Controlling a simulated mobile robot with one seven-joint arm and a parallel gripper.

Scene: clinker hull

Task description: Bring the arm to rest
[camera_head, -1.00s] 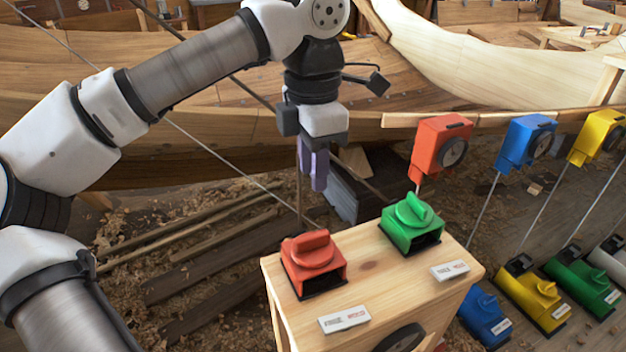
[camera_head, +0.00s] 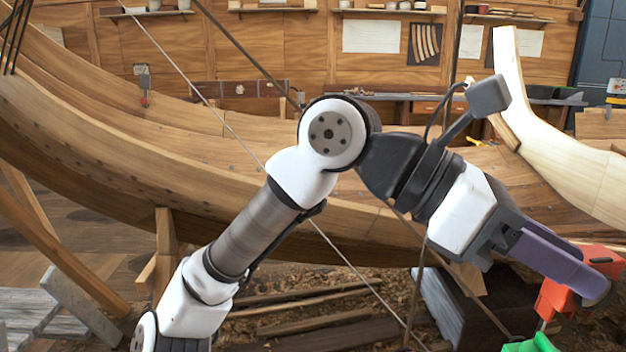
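My arm bends up through the middle of the view, with its elbow high and its wrist slanting down to the right. My gripper (camera_head: 588,277), with purple fingers, points down and right at the right edge.
A green block (camera_head: 530,345) shows at the bottom edge, mostly cut off. The planked wooden hull (camera_head: 120,140) spans the view behind my arm. Thin rods and lines cross the space. Timber planks (camera_head: 320,310) lie among shavings below. A workbench (camera_head: 400,97) stands at the back.

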